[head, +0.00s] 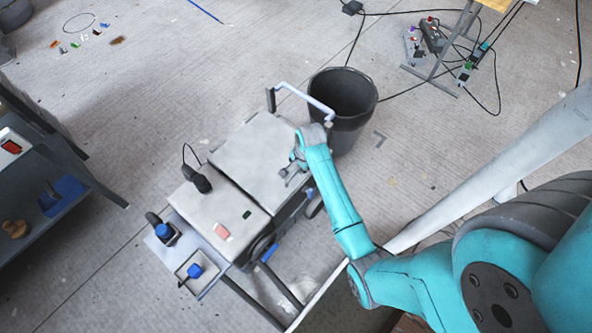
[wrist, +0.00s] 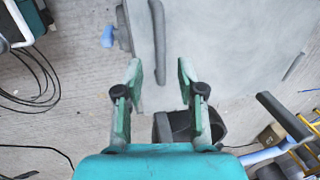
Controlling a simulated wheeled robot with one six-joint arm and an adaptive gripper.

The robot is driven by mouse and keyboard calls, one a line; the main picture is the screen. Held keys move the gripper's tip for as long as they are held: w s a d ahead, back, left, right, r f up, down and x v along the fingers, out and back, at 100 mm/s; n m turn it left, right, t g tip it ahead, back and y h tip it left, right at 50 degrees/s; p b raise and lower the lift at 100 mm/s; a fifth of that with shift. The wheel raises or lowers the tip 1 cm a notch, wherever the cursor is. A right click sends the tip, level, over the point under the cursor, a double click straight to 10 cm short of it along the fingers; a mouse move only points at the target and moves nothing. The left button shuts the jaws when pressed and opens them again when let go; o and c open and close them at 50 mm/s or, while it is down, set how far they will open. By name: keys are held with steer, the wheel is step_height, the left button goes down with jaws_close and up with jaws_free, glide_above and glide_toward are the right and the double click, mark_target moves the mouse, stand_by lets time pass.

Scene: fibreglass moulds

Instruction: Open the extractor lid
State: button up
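The extractor (head: 215,205) is a pale grey box on a wheeled frame in the middle of the head view. Its lid (head: 258,150) is the broad flat panel on the right part of the top, with a dark seam along its left edge; it looks down, though a slight lift cannot be told. My gripper (head: 290,174) is at the lid's right edge. The lid (wrist: 215,45) fills the upper right there, with a dark grey bar handle (wrist: 159,40) ahead of the fingers. Contact cannot be told.
A light-blue push handle (head: 303,99) rises at the extractor's far end, beside a dark bucket (head: 345,95). A dark shelf cart (head: 45,175) is at left. Cables and power strips lie at upper right.

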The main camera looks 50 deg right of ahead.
mark_target(296, 172)
steer(key=shift+w+f, duration=0.2)
steer(key=shift+f, duration=0.9)
steer(key=shift+w+f, duration=0.2)
steer(key=shift+f, duration=0.85)
jaws_close()
